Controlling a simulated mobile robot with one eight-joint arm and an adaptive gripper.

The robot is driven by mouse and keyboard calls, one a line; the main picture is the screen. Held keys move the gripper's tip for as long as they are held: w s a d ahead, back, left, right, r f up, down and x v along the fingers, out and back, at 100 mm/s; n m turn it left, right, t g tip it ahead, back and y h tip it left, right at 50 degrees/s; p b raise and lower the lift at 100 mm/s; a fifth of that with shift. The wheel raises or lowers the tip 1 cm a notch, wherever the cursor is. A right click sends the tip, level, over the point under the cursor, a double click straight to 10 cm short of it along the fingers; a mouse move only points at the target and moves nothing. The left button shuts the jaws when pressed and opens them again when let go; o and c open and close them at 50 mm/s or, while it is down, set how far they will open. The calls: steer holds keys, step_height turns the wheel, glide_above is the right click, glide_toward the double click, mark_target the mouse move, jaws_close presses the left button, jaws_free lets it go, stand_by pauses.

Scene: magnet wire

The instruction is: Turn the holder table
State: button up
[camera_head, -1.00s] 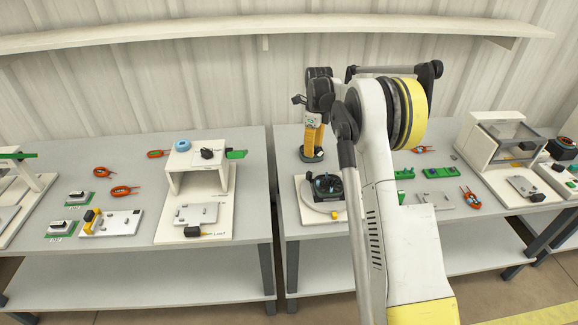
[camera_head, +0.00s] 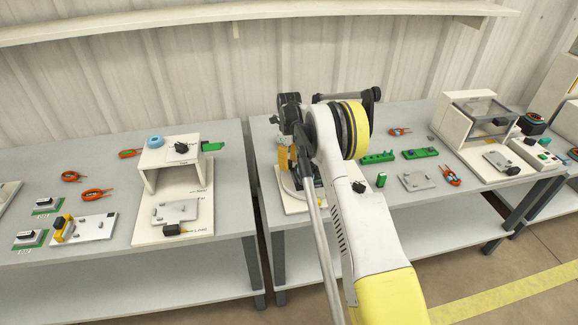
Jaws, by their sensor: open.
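The holder table is the dark round fixture on a white base plate (camera_head: 292,203), at the left of the right-hand bench. My arm covers most of it, and only dark parts show beside the arm. My gripper (camera_head: 291,165), at the yellow-and-black end of my arm, is low over the back left of this plate, close to the dark fixture. It is open. Its fingertips are largely hidden, and I cannot tell whether they touch the fixture.
Green blocks (camera_head: 377,157), a grey plate (camera_head: 417,181) and orange pliers (camera_head: 450,175) lie right of my arm. A white enclosure (camera_head: 466,118) stands farther right. On the left bench is a white stand (camera_head: 150,180). A shelf (camera_head: 240,16) runs above.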

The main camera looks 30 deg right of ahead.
jaws_close()
steer(key=shift+w+d, duration=0.1)
steer(key=shift+d, duration=0.25)
stand_by(0.8)
